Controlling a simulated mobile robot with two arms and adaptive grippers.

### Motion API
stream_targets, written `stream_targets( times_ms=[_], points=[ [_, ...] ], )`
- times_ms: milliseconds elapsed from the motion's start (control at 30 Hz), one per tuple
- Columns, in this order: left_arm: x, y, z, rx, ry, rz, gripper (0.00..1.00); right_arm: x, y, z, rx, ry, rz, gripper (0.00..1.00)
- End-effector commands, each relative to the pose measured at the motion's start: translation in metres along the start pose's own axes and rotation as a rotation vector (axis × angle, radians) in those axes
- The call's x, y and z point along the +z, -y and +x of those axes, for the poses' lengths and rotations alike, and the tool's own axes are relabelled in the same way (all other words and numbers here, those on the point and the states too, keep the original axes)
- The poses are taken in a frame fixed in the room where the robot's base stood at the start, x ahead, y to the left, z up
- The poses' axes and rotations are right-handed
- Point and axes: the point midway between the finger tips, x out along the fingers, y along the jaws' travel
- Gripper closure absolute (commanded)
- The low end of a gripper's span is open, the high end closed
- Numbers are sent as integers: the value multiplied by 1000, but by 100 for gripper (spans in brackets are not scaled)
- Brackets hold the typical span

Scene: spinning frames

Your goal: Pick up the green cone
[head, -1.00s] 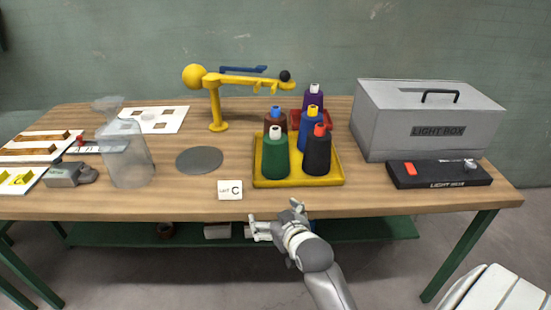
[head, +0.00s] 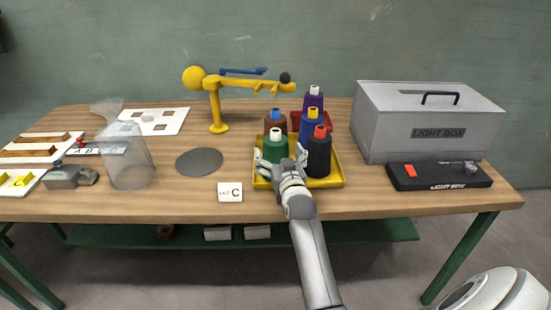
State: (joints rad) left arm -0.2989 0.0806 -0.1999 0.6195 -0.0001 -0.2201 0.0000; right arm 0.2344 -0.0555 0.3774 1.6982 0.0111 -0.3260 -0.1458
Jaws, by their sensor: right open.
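The green cone (head: 275,149) with a white top stands upright at the front left of the yellow tray (head: 328,182). My right gripper (head: 281,163) is open at the cone's near side. One finger is at the cone's left and the other at its right, close to the black cone. The hand hides the green cone's lower part, and I cannot tell whether the fingers touch it. My left gripper is not in view.
The black cone (head: 319,157) with a red top stands right of the green one. The blue cone (head: 311,128), brown cone (head: 275,123) and purple cone (head: 314,99) stand behind. A lot C card (head: 230,191) lies left of the tray. The light box (head: 420,125) is at right.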

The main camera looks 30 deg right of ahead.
Motion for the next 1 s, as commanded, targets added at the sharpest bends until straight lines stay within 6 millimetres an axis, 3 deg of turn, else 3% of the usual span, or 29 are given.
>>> stream_targets(
  times_ms=[167, 500, 867, 1000],
  points=[
    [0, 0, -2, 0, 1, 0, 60, -2, -1, 9, 0, 0, 0, 4],
    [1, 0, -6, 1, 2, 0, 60, -6, -4, 48, 0, 1, -2, 4],
    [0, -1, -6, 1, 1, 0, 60, -6, -4, 54, 0, 1, -1, 4],
    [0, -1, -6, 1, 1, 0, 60, -6, -4, 54, 0, 1, -1, 20]
  ],
)
